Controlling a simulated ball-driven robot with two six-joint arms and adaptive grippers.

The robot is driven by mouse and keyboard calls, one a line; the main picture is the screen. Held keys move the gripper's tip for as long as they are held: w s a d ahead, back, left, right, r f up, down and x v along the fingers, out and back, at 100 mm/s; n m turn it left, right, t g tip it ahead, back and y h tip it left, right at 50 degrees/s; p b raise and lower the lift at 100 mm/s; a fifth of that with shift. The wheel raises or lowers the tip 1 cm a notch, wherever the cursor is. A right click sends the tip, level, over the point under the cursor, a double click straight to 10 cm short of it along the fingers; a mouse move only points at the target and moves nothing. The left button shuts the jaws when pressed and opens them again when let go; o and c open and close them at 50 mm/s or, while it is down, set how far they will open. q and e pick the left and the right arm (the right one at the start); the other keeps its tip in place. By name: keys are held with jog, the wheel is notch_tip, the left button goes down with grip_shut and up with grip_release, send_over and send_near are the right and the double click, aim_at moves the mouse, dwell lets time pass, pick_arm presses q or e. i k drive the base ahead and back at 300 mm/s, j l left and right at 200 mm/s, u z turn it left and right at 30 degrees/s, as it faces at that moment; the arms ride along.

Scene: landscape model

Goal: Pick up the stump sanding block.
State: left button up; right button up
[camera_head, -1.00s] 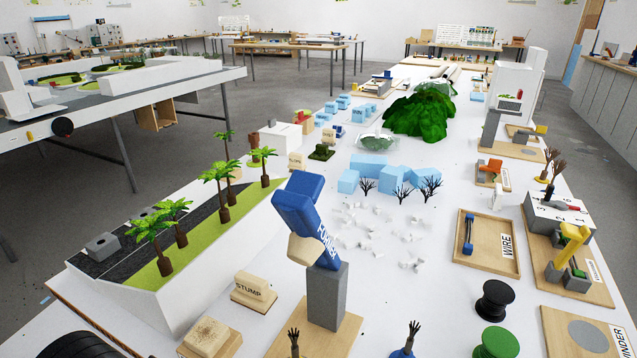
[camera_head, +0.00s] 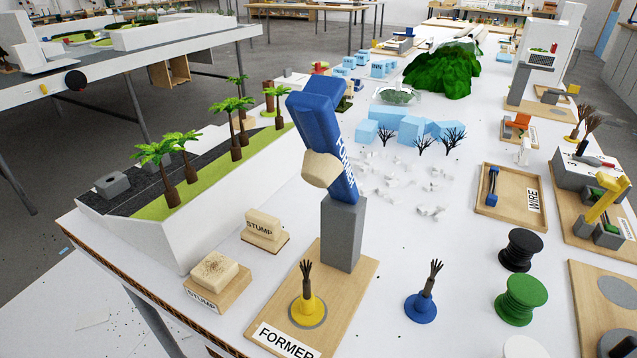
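Two small pieces marked STUMP are near the front left of the white table. One is a beige block (camera_head: 264,224) with STUMP on its front face, upright on a thin brown base. The other is a cream block (camera_head: 215,270) with a dark speckled top, on a wooden base (camera_head: 206,299) also lettered STUMP. I cannot tell for sure which is the stump sanding block. Both are uncovered, and nothing touches them from above. Neither of my grippers shows in the view.
A tall blue former (camera_head: 328,130) on a grey post (camera_head: 343,235) stands right of both pieces. Its wooden board (camera_head: 345,282) also holds a yellow-based wire tree (camera_head: 308,305). A white-sided palm tree model (camera_head: 205,215) lies left. Black (camera_head: 520,250) and green (camera_head: 520,300) spools are further right.

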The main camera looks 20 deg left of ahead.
aim_at(263, 231)
jog(key=j+u, duration=0.2)
jog(key=j, duration=1.55)
